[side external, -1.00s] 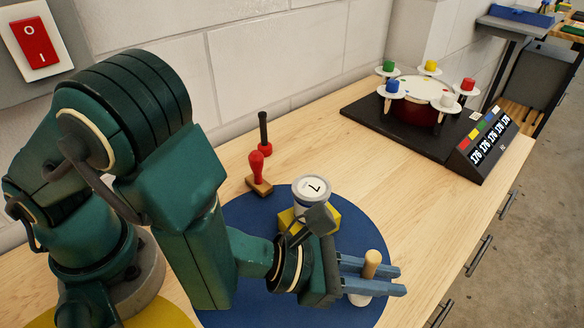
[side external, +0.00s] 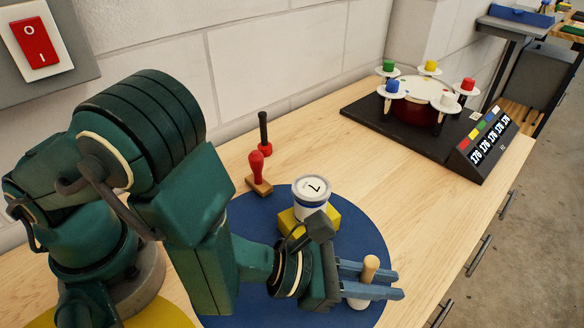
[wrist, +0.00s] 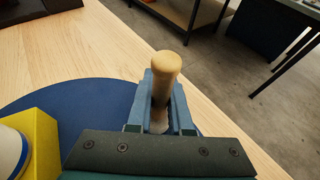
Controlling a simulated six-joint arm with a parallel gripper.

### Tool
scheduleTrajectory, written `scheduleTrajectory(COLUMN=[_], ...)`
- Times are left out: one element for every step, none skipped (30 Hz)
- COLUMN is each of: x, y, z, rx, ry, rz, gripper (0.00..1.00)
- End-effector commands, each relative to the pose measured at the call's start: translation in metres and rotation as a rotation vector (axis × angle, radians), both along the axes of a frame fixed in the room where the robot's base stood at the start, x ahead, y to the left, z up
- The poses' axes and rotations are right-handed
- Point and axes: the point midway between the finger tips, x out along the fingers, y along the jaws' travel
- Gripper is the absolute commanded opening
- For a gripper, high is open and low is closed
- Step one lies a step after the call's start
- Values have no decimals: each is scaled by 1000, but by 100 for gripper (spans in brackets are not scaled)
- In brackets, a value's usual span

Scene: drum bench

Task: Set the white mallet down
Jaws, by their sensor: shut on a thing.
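The white mallet has a pale wooden handle (side external: 370,266) pointing up and a white head (side external: 358,303) at the bottom. My gripper (side external: 369,281) is shut around the handle, with its blue fingers on either side. The mallet is upright over the right edge of the round blue mat (side external: 245,206). The head is low, at or just above the mat; I cannot tell whether it touches.
A white tin (side external: 311,200) on a yellow block (side external: 330,222) stands close behind my gripper. A red-handled stamp (side external: 257,170) and a dark mallet with a red head (side external: 264,140) stand nearer the wall. A drum (side external: 415,100) sits at the back right. Bare wood lies right of the mat.

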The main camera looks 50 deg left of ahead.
Motion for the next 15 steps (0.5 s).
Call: scheduleTrajectory(x=[0,0,0,0,0,0,0,0,0,0,0,0,0,0,0], y=[0,0,0,0,0,0,0,0,0,0,0,0,0,0,0], z=[-1,-2,-1,-1,-1,-1,-1,-1,-1,-1,-1,-1,-1,-1,0], rx=[0,1,0,0,0,0,0,0,0,0,0,0,0,0,-1], ry=[0,1,0,0,0,0,0,0,0,0,0,0,0,0,-1], rz=[0,0,0,0,0,0,0,0,0,0,0,0,0,0,0], gripper=[0,0,34,45,53,53,53,53,53,53,53,53,53,53,53])
